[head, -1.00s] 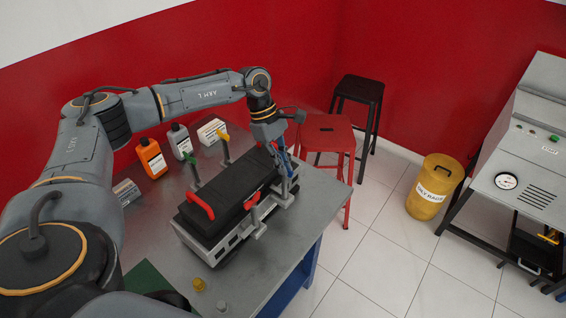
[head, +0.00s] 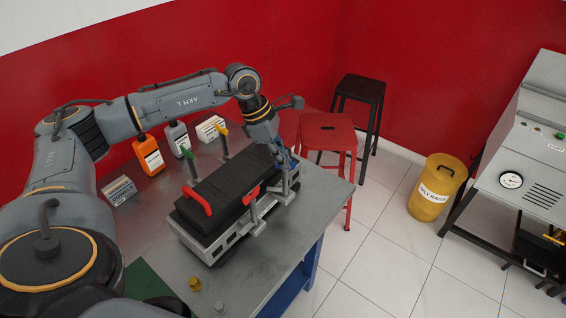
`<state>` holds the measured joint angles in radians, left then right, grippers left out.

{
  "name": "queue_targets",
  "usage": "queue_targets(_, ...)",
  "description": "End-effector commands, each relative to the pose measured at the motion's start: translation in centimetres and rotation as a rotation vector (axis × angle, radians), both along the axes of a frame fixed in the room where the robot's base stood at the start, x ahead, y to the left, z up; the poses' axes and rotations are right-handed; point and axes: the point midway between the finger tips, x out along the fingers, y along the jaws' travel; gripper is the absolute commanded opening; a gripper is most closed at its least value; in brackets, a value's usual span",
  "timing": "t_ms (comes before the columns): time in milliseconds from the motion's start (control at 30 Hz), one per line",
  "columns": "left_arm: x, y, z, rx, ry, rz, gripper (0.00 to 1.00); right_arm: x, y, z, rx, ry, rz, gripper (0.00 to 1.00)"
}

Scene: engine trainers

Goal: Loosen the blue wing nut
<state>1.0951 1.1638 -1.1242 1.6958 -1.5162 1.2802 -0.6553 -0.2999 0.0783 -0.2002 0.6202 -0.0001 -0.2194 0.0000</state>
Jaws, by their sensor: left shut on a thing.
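The blue wing nut (head: 281,158) is at the far right end of the engine trainer (head: 222,196), a black-topped, grey block on the table. It is mostly covered by my left gripper (head: 285,170), so little more than a strip of blue shows. My left gripper points down at that end and is shut on the blue wing nut. My right gripper is not in view.
Other coloured parts on the trainer are green (head: 188,163), yellow (head: 222,140) and red (head: 251,194), with a red handle (head: 196,199) in front. Orange (head: 149,155) and grey (head: 178,139) bottles stand behind. A red stool (head: 327,133) is beyond the table.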

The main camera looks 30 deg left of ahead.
Motion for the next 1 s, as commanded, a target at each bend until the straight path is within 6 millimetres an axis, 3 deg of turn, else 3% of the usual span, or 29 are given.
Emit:
queue_targets(600, -0.2, -0.3, -0.4, 0.0, -0.003, 0.583, 0.0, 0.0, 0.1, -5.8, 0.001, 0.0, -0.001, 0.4)
queue_targets(1000, -0.3, -0.5, -0.2, -0.001, -0.002, 0.898, 0.0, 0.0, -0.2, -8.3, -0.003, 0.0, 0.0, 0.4)
